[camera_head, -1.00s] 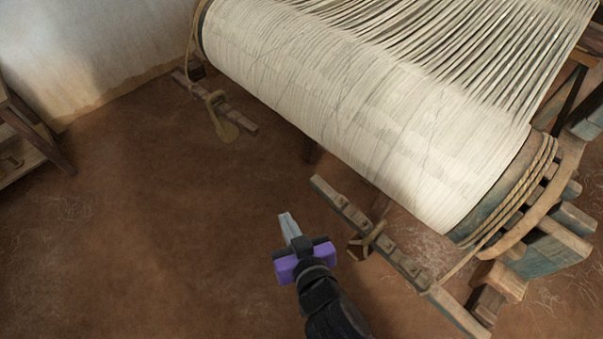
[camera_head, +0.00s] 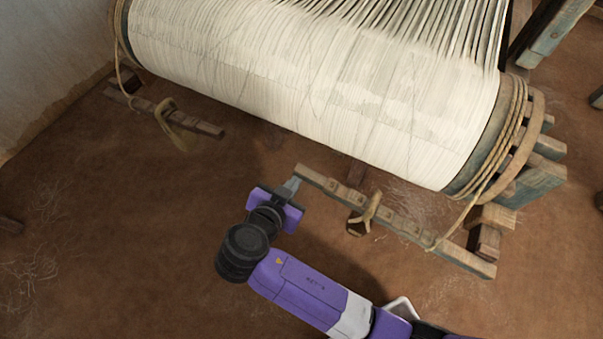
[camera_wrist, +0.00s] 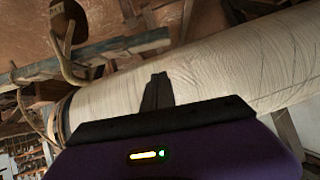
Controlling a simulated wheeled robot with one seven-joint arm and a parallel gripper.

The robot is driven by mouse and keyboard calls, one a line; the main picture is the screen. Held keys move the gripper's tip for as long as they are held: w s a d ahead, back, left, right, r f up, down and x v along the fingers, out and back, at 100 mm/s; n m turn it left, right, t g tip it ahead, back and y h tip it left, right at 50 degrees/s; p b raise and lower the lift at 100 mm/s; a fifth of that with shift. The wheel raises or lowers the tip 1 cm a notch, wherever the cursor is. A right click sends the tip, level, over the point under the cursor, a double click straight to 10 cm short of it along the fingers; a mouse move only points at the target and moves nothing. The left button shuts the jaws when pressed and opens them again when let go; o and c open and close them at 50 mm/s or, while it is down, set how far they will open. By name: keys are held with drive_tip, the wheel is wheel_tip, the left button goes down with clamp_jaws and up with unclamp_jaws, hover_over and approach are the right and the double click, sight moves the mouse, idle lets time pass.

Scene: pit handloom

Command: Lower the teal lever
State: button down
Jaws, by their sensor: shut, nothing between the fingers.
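A long, worn wooden bar (camera_head: 400,224) with a faint teal tint lies in front of the loom's right end in the head view. It seems to be the teal lever; a teal-grey bar (camera_wrist: 125,44) also shows at upper left in the wrist view. My gripper (camera_head: 293,183) is beside the bar's left end. Its fingers are shut and empty; whether they touch the bar cannot be told. In the wrist view the shut fingers (camera_wrist: 157,88) stand in front of the cream roll.
The big cloth roll (camera_head: 310,85) spans the space behind the bar. A second bar (camera_head: 195,123) with a hanging loop (camera_head: 170,125) is at the left. Teal wooden framing (camera_head: 540,182) stands at the right. The brown floor (camera_head: 110,240) at front left is clear.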

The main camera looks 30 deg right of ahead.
sight(303, 176)
drive_tip(key=x, duration=0.3)
drive_tip(key=f+x, duration=0.1)
drive_tip(key=x, duration=0.2)
drive_tip(key=a+p+x, duration=0.1)
drive_tip(key=x, duration=0.2)
drive_tip(key=shift+d+f, duration=0.2)
drive_tip(key=shift+f, duration=0.3)
drive_tip(key=shift+w+f, duration=0.15)
drive_tip(key=shift+f, duration=0.5)
